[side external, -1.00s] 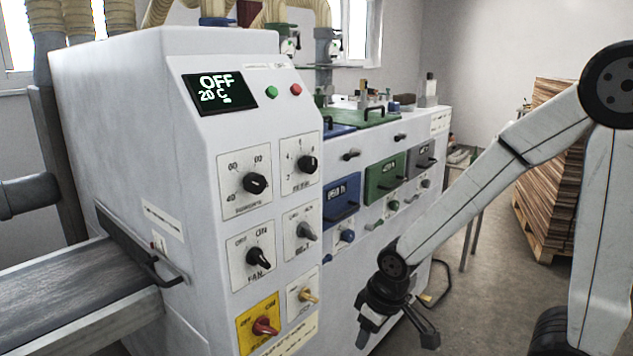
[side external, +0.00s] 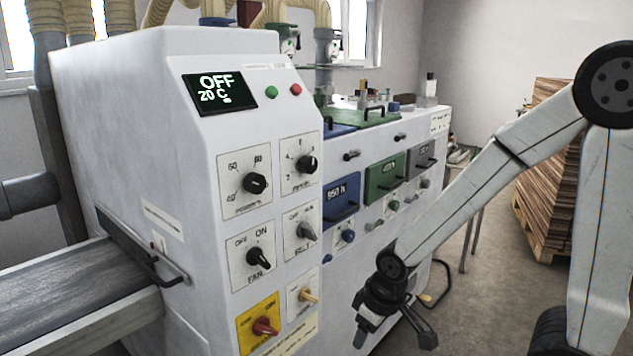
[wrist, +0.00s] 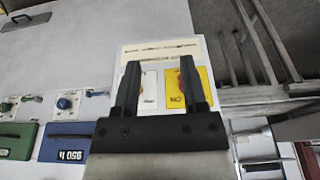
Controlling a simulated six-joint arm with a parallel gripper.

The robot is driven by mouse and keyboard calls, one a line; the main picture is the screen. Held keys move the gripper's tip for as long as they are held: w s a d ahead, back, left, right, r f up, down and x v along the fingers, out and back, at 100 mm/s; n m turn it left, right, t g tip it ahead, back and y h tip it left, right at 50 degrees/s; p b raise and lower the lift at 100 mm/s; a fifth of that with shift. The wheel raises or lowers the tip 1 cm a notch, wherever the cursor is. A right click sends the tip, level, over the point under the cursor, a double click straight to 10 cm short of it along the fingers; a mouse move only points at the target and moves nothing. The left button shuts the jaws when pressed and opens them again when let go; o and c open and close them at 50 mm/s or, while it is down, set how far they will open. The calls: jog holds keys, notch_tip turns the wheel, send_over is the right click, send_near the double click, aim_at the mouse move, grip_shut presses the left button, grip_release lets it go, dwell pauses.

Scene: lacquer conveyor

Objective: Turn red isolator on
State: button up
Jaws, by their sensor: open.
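The red isolator knob (side external: 264,327) sits on a yellow plate (side external: 243,330) at the bottom of the white machine's control panel in the side view. In the wrist view the yellow plate (wrist: 204,80) shows upside down between and behind my fingers, and a finger partly hides the red knob. My gripper (side external: 395,340) is open and empty, pointing down, to the right of the isolator and apart from it. In the wrist view my gripper (wrist: 160,75) has its two fingers spread in front of the panel.
The black fan knob (side external: 258,257) and belt knob (side external: 307,231) are above. The display (side external: 219,92) reads OFF, 20 C. A conveyor (side external: 60,300) juts out at left. Blue drawer (side external: 341,200) and green drawer (side external: 385,177) stand to the right.

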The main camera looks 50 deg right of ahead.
aim_at(269, 333)
jog(key=w+a+f+n+t, duration=0.2)
jog(key=w+f+n+t, duration=0.2)
jog(key=w+f+t, duration=0.1)
jog(key=w+a+f+n+t, duration=0.3)
jog(key=w+f+n+t, duration=0.1)
jog(key=w+t, duration=0.4)
jog(key=shift+a+f+n+t, duration=0.25)
jog(key=shift+f+n+t, duration=0.15)
jog(key=shift+t, duration=0.7)
jog(key=shift+w, duration=3.85)
grip_shut()
